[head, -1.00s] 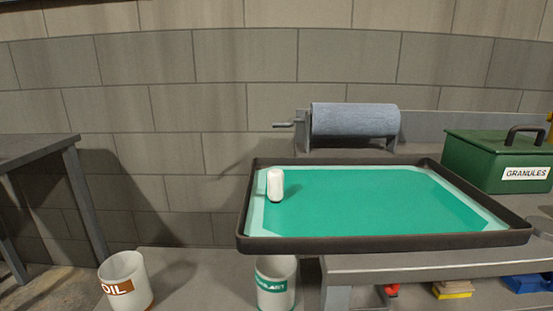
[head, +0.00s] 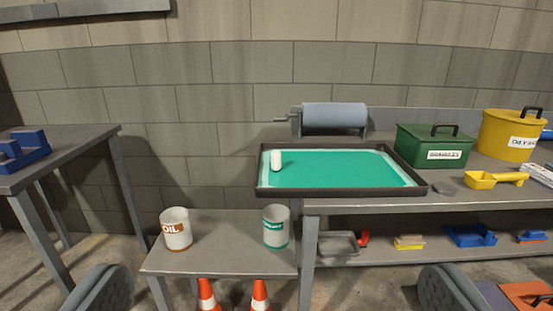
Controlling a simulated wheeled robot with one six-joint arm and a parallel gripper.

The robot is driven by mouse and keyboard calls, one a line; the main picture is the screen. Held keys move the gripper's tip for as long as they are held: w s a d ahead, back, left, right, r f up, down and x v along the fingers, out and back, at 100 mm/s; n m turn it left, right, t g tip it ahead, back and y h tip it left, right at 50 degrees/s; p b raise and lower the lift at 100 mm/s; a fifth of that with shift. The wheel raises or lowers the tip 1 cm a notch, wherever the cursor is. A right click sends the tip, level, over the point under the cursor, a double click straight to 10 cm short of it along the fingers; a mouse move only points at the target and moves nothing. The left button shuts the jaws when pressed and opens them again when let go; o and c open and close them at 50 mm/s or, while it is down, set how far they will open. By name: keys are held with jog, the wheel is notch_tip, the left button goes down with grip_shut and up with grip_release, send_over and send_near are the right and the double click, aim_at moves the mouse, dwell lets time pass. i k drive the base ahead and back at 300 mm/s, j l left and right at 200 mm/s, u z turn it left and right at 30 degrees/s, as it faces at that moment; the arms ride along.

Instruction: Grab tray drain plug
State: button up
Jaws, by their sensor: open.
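A small white rounded piece (head: 276,160), apparently the drain plug, stands upright near the left end of the tray. The tray (head: 340,192) has a dark rim and a green inside with a paler border. It sits on the grey bench at centre right, its left end jutting past the bench's left edge. Nothing touches the white piece, and fine detail on it is too small to make out. I cannot see my gripper's fingers at the piece or anywhere else in this view.
Behind the tray is a blue paper roll (head: 335,116). Right of it are a green granules box (head: 433,149), a yellow bucket (head: 509,136) and a yellow scoop (head: 482,181). An oil tin (head: 176,231) and a green-labelled tin (head: 276,230) stand on the low table (head: 222,258).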

aim_at(275, 156)
jog(key=i, duration=1.3)
